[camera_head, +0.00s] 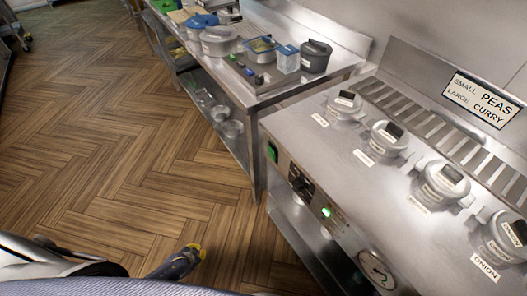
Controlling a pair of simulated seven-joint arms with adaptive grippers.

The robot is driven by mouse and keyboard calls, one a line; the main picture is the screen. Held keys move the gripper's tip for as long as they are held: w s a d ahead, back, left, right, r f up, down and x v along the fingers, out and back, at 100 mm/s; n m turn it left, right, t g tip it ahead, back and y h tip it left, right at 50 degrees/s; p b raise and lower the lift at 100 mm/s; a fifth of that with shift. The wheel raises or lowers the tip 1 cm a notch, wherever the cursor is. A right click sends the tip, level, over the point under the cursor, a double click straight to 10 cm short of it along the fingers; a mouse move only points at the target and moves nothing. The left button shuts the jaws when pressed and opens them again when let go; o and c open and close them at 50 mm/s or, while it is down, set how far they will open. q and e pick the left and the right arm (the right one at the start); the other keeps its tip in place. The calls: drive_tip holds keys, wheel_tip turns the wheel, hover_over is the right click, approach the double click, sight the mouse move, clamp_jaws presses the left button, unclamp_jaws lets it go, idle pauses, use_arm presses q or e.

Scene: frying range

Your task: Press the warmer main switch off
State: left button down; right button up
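The warmer (340,165) is a steel counter unit on the right, with a sloping front panel. A green rocker switch (272,151) sits at the far left end of that panel and looks green. A black control (301,184) and a glowing green lamp (326,211) sit further along, then a round dial gauge (376,269). My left gripper (197,253), dark with yellow at the tip, is over the floor at the bottom, apart from the warmer and left of the panel. Its fingers look like one narrow shape, so their opening is unclear. My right gripper is out of view.
Several lidded pots (344,104) sit in the warmer top, with a sign (482,99) behind. A steel table (262,96) with containers and a dark pot (316,56) stands beyond its left end. The wooden floor (120,150) is open.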

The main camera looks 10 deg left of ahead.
sight(272, 154)
use_arm(q)
drive_tip(key=w+d+r+n+t+h, duration=0.3)
drive_tip(key=w+r+t+h, duration=0.25)
drive_tip(key=w+r, duration=1.65)
drive_tip(key=s+d+r+n+t+h, duration=0.1)
drive_tip(key=d+r+n+h, duration=0.3)
drive_tip(key=r, duration=0.6)
drive_tip(key=d+r+n+t+h, duration=0.1)
drive_tip(key=d+r+n+h, duration=0.3)
drive_tip(key=d+r+n, duration=0.3)
drive_tip(key=shift+s+d+r+n+t+h, duration=0.35)
drive_tip(key=shift+d+r+n, duration=0.1)
drive_tip(key=shift+r, duration=1.4)
drive_tip(key=shift+w, duration=0.1)
drive_tip(key=x, duration=1.4)
